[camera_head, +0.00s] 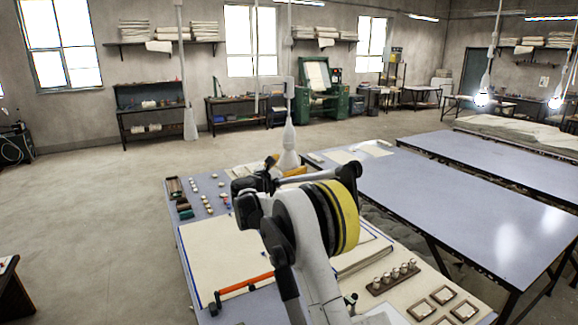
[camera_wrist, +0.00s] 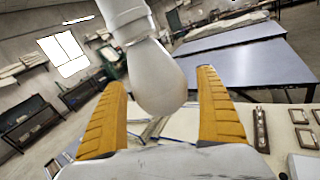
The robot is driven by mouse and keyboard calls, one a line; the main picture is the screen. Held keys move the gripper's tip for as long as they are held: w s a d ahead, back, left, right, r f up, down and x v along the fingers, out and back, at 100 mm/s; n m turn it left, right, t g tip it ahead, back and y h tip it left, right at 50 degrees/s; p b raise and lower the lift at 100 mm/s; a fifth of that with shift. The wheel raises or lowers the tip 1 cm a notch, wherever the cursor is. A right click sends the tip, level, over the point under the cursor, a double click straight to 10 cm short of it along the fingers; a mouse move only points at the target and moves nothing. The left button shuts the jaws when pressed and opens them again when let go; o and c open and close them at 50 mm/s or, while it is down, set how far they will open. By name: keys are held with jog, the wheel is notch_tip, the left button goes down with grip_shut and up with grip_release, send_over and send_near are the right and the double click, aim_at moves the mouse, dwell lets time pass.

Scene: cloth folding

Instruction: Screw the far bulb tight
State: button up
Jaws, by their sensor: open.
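An unlit, pale bulb (camera_wrist: 158,78) hangs from a white socket (camera_wrist: 125,18) in the wrist view, tilted in the picture. My gripper (camera_wrist: 162,108) is open, its orange-yellow fingers on either side of the bulb's lower part. A gap shows on each side, so neither finger appears to touch it. In the head view the white hanging lamp (camera_head: 290,142) comes down to my gripper (camera_head: 283,166), and my arm hides part of the fingers. Another white lamp (camera_head: 190,124) hangs to the left, away from the gripper. How far the bulb is screwed in cannot be seen.
Two lit bulbs (camera_head: 481,99) hang at the right. Below my arm is a worktable (camera_head: 207,215) with cloth, small items and a red-handled tool (camera_head: 245,285). Long blue-grey tables (camera_head: 440,190) stand to the right. The floor at left (camera_head: 95,220) is clear.

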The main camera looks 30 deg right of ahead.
jog(key=c, duration=1.1)
jog(key=shift+c, duration=0.2)
